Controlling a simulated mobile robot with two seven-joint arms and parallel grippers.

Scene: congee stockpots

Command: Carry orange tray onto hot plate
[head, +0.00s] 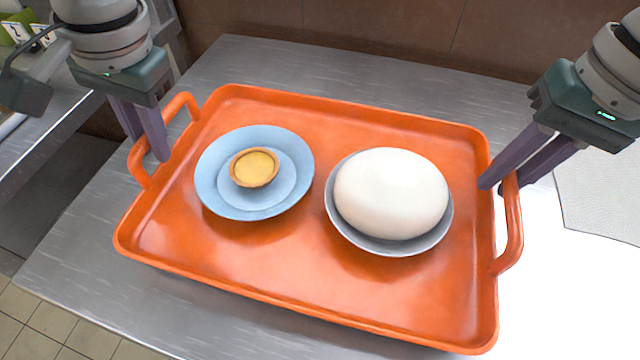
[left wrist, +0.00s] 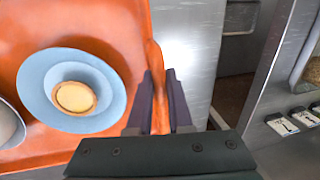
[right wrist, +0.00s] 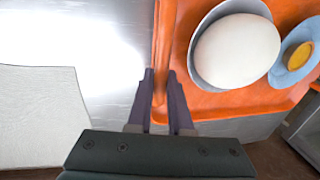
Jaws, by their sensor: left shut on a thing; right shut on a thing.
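The orange tray (head: 300,270) fills the middle of the head view, with a raised loop handle at each short side. On it stand a light blue plate (head: 211,177) with a small yellow tart (head: 254,168), and a grey bowl (head: 372,243) with a large white egg-shaped thing (head: 391,192). My left gripper (head: 152,150) is shut on the tray's left handle. My right gripper (head: 500,186) is shut on its right handle. Both holds also show in the left wrist view (left wrist: 160,100) and the right wrist view (right wrist: 159,100). I see no clear hot plate.
The tray is over a brushed metal counter (head: 90,235); whether it touches is unclear. A pale flat sheet (head: 600,190) lies at the right. A brown tiled wall (head: 400,35) stands behind. Another metal surface (head: 50,125) with number cards (head: 40,33) is at the left, beyond a gap.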

